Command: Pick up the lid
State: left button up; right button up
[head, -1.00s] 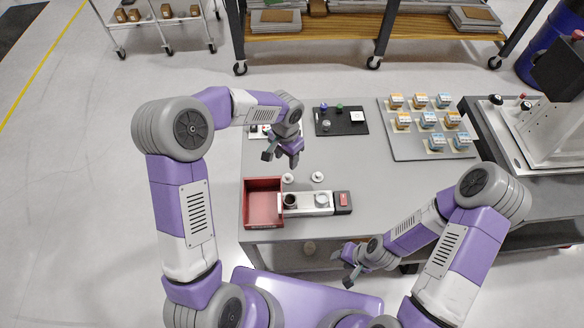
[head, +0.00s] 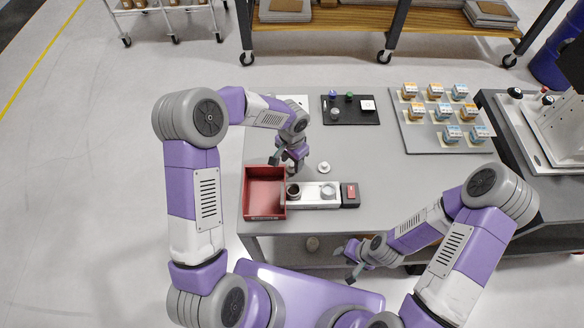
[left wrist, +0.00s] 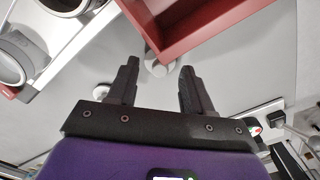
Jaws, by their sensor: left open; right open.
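My left gripper (head: 287,160) is open and points down over the table, just behind the red bin's right rear corner. In the left wrist view its two fingers (left wrist: 156,85) are apart, with one small white round lid (left wrist: 157,66) seen between and beyond them. No contact with it is visible. That lid is mostly hidden by the gripper in the head view. A second white lid with a knob (head: 323,167) lies to its right on the table; it also shows in the left wrist view (left wrist: 103,91). My right gripper (head: 351,262) is open and empty in front of the table.
The red bin (head: 264,214) stands beside a white fixture (head: 308,203) with a dark cup and a silvery cup; a black block with a red top (head: 350,194) is at its right end. A dark tray (head: 351,117) and a board of small boxes (head: 408,134) lie farther back.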

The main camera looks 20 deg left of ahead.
pick_arm(q)
jog(key=shift+f, duration=0.55)
grip_shut()
jog(key=shift+r, duration=0.15)
